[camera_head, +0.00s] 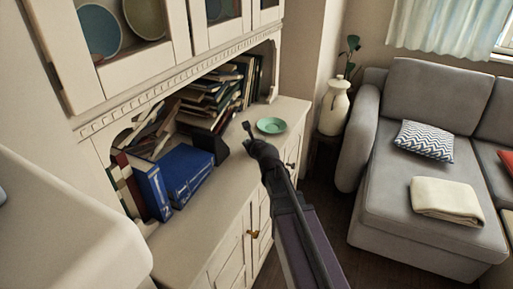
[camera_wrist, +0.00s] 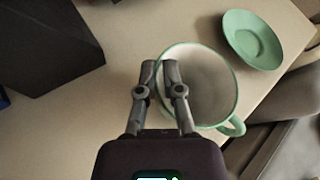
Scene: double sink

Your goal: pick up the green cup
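The green cup (camera_wrist: 208,88) is pale inside with a green rim, and shows in the wrist view right of centre. Its handle points to the lower right. My gripper (camera_wrist: 161,68) is at the cup's left rim, one finger on either side of the wall, with only a narrow gap between the fingertips. It looks shut on the rim. In the head view my gripper (camera_head: 247,129) is above the cabinet counter, and I cannot make out the cup there. Whether the cup touches the counter is unclear.
A green saucer (camera_head: 271,125) lies on the counter (camera_head: 292,110), close to the cup in the wrist view (camera_wrist: 252,38). A dark block (camera_head: 208,146), blue binders (camera_head: 185,172) and stacked books (camera_head: 205,100) stand to the left. A white vase (camera_head: 334,107) is beyond the counter's end.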

